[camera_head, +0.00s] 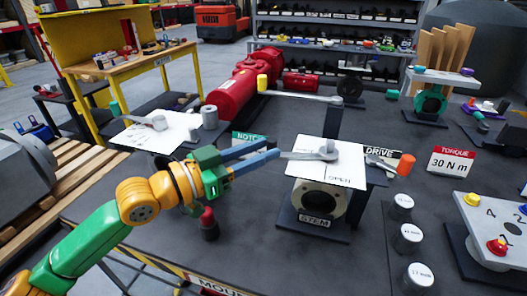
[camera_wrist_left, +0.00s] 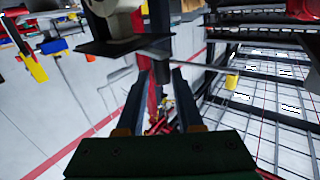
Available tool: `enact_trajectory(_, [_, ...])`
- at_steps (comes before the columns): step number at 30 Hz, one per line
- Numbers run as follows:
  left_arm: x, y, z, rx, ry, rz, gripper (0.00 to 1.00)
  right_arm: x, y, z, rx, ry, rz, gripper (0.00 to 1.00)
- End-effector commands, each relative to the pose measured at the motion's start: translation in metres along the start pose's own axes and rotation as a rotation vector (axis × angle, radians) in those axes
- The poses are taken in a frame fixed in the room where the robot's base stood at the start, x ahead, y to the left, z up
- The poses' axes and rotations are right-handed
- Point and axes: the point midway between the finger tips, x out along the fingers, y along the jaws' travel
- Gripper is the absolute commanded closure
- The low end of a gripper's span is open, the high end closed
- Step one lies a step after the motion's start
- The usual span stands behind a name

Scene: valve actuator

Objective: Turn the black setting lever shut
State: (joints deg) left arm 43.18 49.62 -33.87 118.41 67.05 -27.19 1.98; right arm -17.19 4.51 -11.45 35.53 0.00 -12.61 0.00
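A lever (camera_head: 301,155) with a round hub (camera_head: 328,152) lies on a white plate (camera_head: 345,172) marked OPEN. It looks grey rather than black, and I cannot tell if it is the setting lever. The plate sits on a valve body (camera_head: 318,200) labelled STEM. My left gripper (camera_head: 278,149) comes in from the left, its fingertips close to the lever's free end. In the left wrist view the two fingers (camera_wrist_left: 158,80) stand apart with a gap between them. I cannot tell whether they touch the lever. My right gripper is not in view.
A long lever with a yellow tip (camera_head: 262,83) extends behind the plate. An orange-tipped lever (camera_head: 406,165) is right of it, by the DRIVE label. A red-topped post (camera_head: 208,222) is below my gripper.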

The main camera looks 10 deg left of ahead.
Motion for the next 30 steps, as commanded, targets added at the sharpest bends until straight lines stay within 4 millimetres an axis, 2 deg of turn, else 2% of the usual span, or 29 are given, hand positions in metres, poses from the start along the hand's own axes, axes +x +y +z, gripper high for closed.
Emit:
enact_trajectory(1, [-0.005,-0.004,0.006,0.040,0.001,-0.008,0.81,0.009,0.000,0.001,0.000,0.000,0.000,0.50])
enact_trajectory(3, [-0.022,-0.014,0.012,0.176,0.001,-0.023,1.00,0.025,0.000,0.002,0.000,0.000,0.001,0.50])
enact_trajectory(5, [-0.044,-0.022,0.018,0.370,-0.001,-0.029,1.00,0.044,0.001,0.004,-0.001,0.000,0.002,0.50])
enact_trajectory(7, [-0.072,-0.023,0.020,0.653,0.002,-0.017,1.00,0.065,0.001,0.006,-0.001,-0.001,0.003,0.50])
enact_trajectory(9, [-0.097,-0.016,0.018,0.934,0.016,0.010,1.00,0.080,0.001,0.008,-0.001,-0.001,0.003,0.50])
enact_trajectory(12, [-0.123,0.001,0.013,1.268,0.051,0.055,1.00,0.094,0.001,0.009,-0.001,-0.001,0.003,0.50])
enact_trajectory(15, [-0.137,0.015,0.007,1.473,0.084,0.086,1.00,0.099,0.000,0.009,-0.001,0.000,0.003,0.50])
enact_trajectory(17, [-0.140,0.019,0.003,1.529,0.095,0.094,1.00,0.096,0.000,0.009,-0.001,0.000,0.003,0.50])
enact_trajectory(20, [-0.132,0.021,-0.004,1.548,0.100,0.099,1.00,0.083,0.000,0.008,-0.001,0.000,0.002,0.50])
enact_trajectory(30, [-0.063,0.030,-0.014,1.543,0.108,0.094,1.00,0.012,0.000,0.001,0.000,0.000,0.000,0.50])
